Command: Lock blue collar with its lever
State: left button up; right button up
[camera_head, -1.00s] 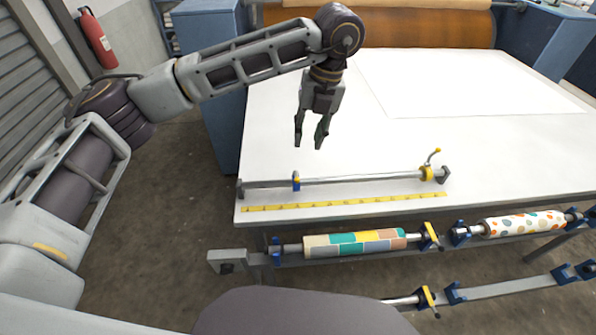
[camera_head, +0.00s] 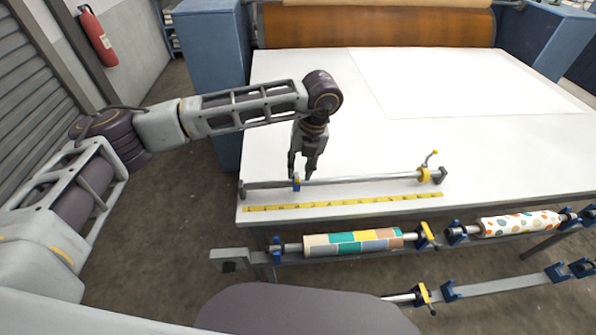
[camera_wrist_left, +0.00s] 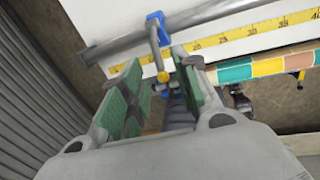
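The blue collar (camera_head: 297,183) sits around a steel bar near its left end, on the white table. In the left wrist view the blue collar (camera_wrist_left: 156,22) has a lever (camera_wrist_left: 157,52) with a yellow tip (camera_wrist_left: 163,77), which points towards my gripper. My left gripper (camera_head: 303,176) is just above the collar, fingers down. In the left wrist view my left gripper (camera_wrist_left: 160,80) is open, its green pads on either side of the lever's tip. Whether a pad touches the lever cannot be told. My right gripper is not in view.
A yellow collar (camera_head: 423,175) with a raised lever is at the bar's right end. A yellow ruler (camera_head: 340,202) lies along the table's front edge. Patterned rolls (camera_head: 352,242) rest on a rack below. The white table top (camera_head: 390,140) behind the bar is mostly clear.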

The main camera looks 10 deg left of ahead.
aim_at(297, 177)
pick_arm(q)
jog(key=shift+a+f+p, duration=0.15)
jog(key=shift+f, duration=0.65)
jog(key=shift+a+f+p, duration=0.15)
jog(key=shift+f, duration=0.6)
grip_shut()
